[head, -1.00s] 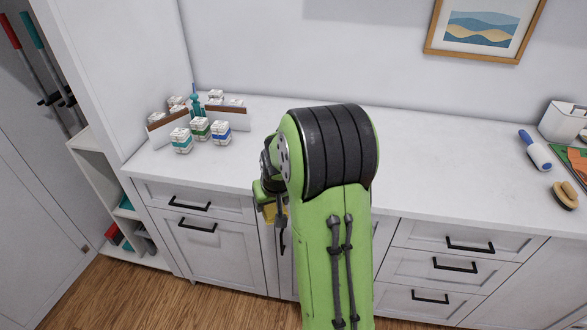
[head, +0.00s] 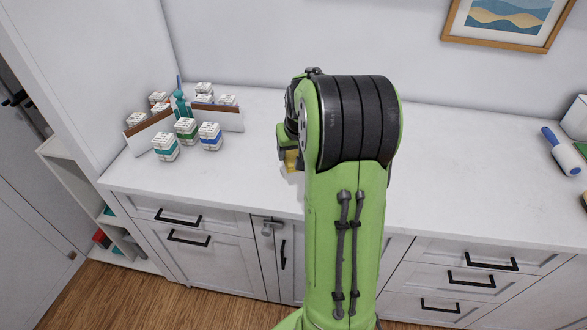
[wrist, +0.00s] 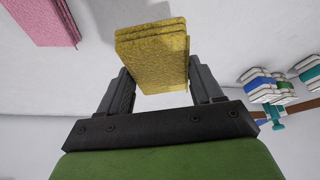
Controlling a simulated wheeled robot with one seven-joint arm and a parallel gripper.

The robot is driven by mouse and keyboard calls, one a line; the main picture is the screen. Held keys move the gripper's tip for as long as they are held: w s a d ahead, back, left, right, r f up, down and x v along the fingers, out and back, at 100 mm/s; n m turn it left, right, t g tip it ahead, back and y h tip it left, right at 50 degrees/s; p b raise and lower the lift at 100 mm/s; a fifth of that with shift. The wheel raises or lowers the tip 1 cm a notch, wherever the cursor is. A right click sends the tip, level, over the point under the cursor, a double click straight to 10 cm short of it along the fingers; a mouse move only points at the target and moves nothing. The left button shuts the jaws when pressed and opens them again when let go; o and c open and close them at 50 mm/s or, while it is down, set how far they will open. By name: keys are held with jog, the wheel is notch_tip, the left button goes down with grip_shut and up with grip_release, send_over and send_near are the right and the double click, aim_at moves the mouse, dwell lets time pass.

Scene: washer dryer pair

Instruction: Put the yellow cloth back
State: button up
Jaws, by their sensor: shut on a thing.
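The yellow cloth (wrist: 152,50) is a folded, layered block in the wrist view. My gripper (wrist: 160,76) is shut on it, with a dark finger on each side, and the cloth sticks out past the fingertips. In the head view only a small yellow piece of the cloth (head: 291,161) shows below my gripper (head: 290,150), over the white counter (head: 240,180). My arm hides most of the gripper and cloth there. I cannot tell whether the cloth touches the counter.
A folded pink cloth (wrist: 45,20) lies at the wrist view's upper left. White packs with coloured bands (head: 185,131) stand by brown-and-white dividers (head: 215,116) and a teal object (head: 180,104) at left. A lint roller (head: 560,150) lies far right. The counter between is clear.

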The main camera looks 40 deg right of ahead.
aim_at(294, 175)
notch_tip(294, 175, down, 7)
jog(key=shift+f+b, duration=0.15)
jog(key=shift+b, duration=0.65)
jog(key=o, duration=1)
